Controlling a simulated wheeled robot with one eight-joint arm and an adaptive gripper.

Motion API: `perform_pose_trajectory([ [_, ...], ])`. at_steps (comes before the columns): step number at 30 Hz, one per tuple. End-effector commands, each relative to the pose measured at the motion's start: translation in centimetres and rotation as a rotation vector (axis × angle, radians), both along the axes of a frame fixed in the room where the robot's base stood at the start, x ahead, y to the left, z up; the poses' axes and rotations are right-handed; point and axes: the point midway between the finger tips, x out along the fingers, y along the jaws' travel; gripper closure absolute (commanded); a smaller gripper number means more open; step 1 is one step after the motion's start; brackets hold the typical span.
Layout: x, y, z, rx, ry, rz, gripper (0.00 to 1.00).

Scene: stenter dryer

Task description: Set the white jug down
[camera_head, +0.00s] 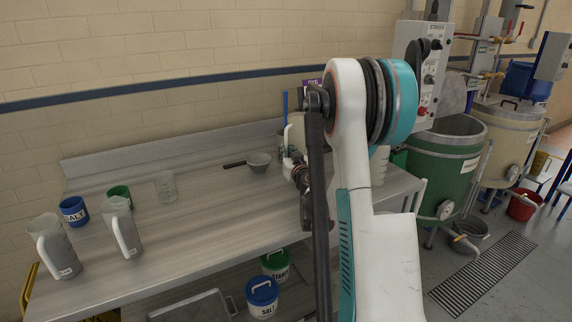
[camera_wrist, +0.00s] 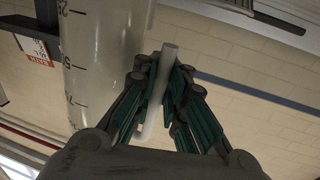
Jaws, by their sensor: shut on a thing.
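The white jug (camera_wrist: 100,60) fills the upper left of the wrist view, with dark scale marks on its side. Its pale handle (camera_wrist: 153,112) runs between the fingers of my gripper (camera_wrist: 168,85), which is shut on it. In the head view a white part of the jug (camera_head: 296,134) shows just left of my arm, near the back of the steel table (camera_head: 210,225). My arm hides most of my gripper (camera_head: 299,172) and the jug there. I cannot tell whether the jug's base touches the table.
Two grey jugs with white handles (camera_head: 57,248) (camera_head: 121,228) stand on the table's left. The middle front is clear. A green vat (camera_head: 440,170) stands right.

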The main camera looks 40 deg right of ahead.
Motion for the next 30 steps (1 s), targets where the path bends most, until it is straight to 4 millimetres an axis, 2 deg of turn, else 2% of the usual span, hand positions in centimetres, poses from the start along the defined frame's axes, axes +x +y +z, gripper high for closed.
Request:
perform_pose_trajectory([
  [6,0.0,0.0,-3.4,0.000,0.000,0.000,1.00],
  [18,0.0,0.0,-3.9,0.000,0.000,0.000,1.00],
  [19,0.0,0.0,-3.9,0.000,0.000,0.000,0.89],
  [21,0.0,0.0,-3.8,0.000,0.000,0.000,0.73],
  [22,0.0,0.0,-3.8,0.000,0.000,0.000,0.69],
  [30,0.0,0.0,-3.8,0.000,0.000,0.000,0.69],
])
